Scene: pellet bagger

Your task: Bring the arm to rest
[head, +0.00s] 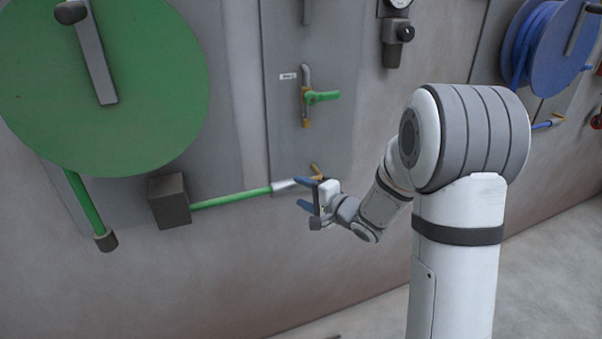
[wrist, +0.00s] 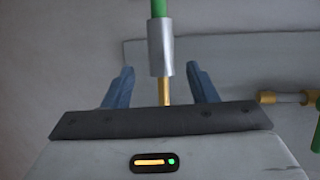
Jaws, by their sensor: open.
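My gripper (head: 306,195) is in front of the grey wall panel, at the end of the green hose (head: 235,198). Its two blue fingers are apart. In the wrist view, my gripper (wrist: 162,88) shows both fingers spread, with the hose's silver sleeve (wrist: 161,48) and brass tip (wrist: 165,91) between or behind them. No finger touches the sleeve or tip in that view. The arm reaches out to the left from its column.
A large green reel (head: 150,110) is on the wall at left, with a dark block (head: 170,201) below it. A green-handled valve (head: 320,97) is above my gripper. A gauge (head: 397,34) is higher up. A blue reel (head: 555,45) is at right.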

